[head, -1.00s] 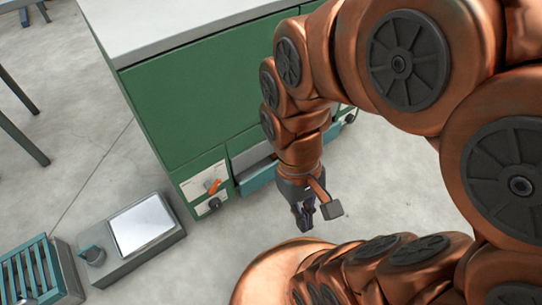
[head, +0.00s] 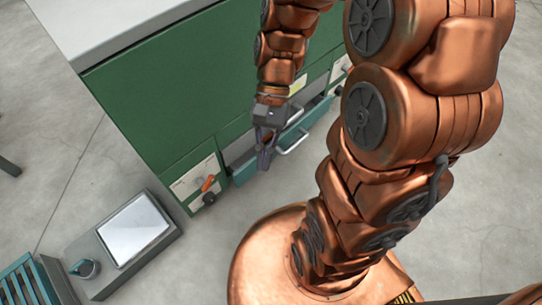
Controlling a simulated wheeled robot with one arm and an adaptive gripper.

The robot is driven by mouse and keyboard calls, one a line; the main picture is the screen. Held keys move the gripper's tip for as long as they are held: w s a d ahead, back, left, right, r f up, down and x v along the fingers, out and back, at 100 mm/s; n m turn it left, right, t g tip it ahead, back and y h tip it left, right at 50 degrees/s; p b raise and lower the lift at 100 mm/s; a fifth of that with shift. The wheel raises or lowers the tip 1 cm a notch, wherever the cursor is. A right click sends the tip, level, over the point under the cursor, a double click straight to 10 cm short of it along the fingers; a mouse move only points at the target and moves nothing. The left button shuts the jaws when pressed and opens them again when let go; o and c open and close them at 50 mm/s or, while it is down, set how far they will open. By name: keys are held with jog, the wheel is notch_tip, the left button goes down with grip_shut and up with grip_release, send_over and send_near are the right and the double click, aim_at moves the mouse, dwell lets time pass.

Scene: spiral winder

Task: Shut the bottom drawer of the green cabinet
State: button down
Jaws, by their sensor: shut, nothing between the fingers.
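The green cabinet (head: 165,95) stands at the back with a light grey top. Its bottom drawer (head: 246,171) is low on the front and sticks out a little, with a teal front and a pale bar handle (head: 296,143). My gripper (head: 264,161) points down in front of the drawer, left of the handle, with its fingers together and empty. It overlaps the drawer front in the picture; I cannot tell whether it touches. My arm and gripper hide part of the drawer and the cabinet front.
A panel with an orange switch (head: 207,183) and a dark knob is left of the drawer. Floor before the drawer is clear.

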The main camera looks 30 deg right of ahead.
jog(key=w+d+f+m+t+y+b, duration=0.2)
jog(key=w+d+f+m+y, duration=0.25)
jog(key=w+f+m, duration=0.35)
jog(key=w+d+f+m+t+y+b, duration=0.1)
jog(key=w+d+f+m+t+y, duration=0.1)
jog(key=w+d+f+m+y, duration=0.4)
jog(key=d+f+m+t+b, duration=0.1)
jog(key=d+f+m+t, duration=0.45)
jog(key=f+m, duration=0.6)
jog(key=d+f+m+t+b, duration=0.2)
jog(key=d+f+m+t, duration=0.5)
jog(key=f, duration=0.8)
jog(key=w+a+m+g+b, duration=0.1)
jog(key=w+a+b, duration=0.4)
jog(key=a, duration=0.5)
jog(key=shift+w+a+g, duration=0.4)
jog(key=shift+w+g, duration=0.05)
jog(key=shift+w, duration=0.75)
jog(key=shift+w+r+m+y, duration=0.1)
jog(key=shift+m+y, duration=0.15)
